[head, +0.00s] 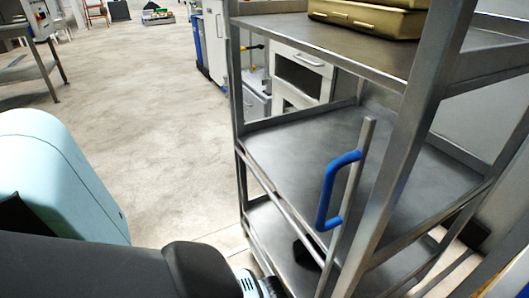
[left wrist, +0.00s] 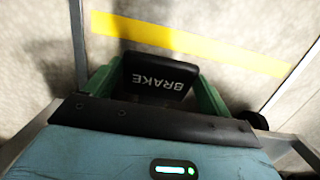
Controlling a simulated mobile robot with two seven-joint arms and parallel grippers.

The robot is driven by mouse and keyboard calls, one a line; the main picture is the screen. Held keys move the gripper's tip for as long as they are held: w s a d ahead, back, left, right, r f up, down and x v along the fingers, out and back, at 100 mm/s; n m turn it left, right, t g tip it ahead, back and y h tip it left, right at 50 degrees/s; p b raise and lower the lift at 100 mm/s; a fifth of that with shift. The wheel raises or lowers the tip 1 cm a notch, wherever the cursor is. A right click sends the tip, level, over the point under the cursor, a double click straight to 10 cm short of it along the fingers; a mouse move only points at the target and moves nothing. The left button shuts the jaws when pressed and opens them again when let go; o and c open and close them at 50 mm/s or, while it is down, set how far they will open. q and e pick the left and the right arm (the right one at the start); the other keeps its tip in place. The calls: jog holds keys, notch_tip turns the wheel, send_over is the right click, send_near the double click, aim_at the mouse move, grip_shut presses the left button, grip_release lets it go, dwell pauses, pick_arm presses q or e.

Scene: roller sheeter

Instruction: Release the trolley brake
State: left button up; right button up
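The trolley (head: 330,140) is a grey metal rack with several shelves and a blue handle (head: 325,190) on its near side, in the head view. The black brake pedal (left wrist: 158,77), marked BRAKE, shows upside down in the left wrist view. My left gripper (left wrist: 158,75) has its green fingers on either side of the pedal, spread wide. Whether they touch its edges I cannot tell. My right gripper is not in view.
Brass-coloured cases (head: 368,17) lie on the trolley's top shelf. A yellow floor stripe (left wrist: 185,42) runs beyond the pedal. A metal table (head: 28,68) stands at the far left, and white cabinets are behind the trolley. The floor left of the trolley is clear.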

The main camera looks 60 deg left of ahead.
pick_arm(q)
jog(key=o, duration=0.3)
notch_tip(320, 180, up, 4)
jog(key=shift+w+f+p, duration=0.1)
jog(key=shift+f+p, duration=0.05)
jog(key=shift+p, duration=1.1)
jog(key=s+d+p, duration=0.1)
jog(key=s+d, duration=0.2)
jog(key=s, duration=0.1)
jog(key=s+d+r+p, duration=0.1)
jog(key=s+d+p, duration=0.1)
jog(key=s+d, duration=0.1)
jog(key=s+d+p, duration=0.2)
jog(key=s+d, duration=0.2)
jog(key=s, duration=0.2)
jog(key=shift+r, duration=0.15)
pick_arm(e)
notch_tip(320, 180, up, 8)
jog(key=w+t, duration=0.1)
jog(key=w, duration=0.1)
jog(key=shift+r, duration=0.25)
pick_arm(q)
jog(key=shift+w+a, duration=0.1)
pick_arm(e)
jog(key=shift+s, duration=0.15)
